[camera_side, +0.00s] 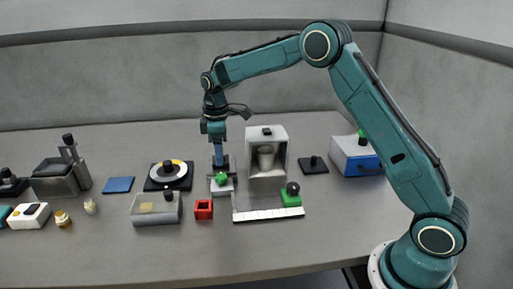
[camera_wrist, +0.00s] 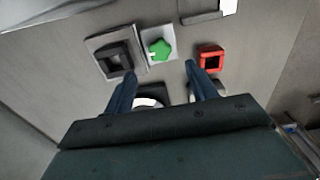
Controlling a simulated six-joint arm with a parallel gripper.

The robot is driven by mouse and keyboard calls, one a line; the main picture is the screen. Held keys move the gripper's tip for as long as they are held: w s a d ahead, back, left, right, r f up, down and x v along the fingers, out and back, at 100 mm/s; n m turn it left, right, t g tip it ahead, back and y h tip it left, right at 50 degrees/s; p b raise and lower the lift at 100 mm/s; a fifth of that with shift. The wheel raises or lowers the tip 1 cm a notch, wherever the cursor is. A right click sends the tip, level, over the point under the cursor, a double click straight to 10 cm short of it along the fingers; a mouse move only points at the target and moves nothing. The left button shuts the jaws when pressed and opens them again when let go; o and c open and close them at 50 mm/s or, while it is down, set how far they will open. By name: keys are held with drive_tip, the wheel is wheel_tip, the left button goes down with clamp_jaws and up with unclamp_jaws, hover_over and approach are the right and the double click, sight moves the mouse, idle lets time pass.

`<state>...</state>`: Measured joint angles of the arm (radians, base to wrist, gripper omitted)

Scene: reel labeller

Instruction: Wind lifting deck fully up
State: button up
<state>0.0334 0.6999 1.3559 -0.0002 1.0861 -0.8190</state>
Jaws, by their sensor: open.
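My gripper (camera_side: 219,158) points down, open and empty, above the back middle of the bench. In the wrist view its two blue fingers (camera_wrist: 162,92) stand wide apart. A green star-shaped knob (camera_side: 221,179) sits on a light block just in front of the gripper; it also shows in the wrist view (camera_wrist: 159,48), beyond the fingertips.
A red hollow block (camera_side: 203,209) stands in front of the knob. A black turntable with a white-and-yellow disc (camera_side: 168,172) and a clear-lidded box (camera_side: 156,208) are left.

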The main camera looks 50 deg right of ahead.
sight(221, 175)
wheel_tip(221, 175, down, 8)
drive_tip(key=shift+r, duration=0.15)
idle(0.3)
drive_tip(key=c, duration=1)
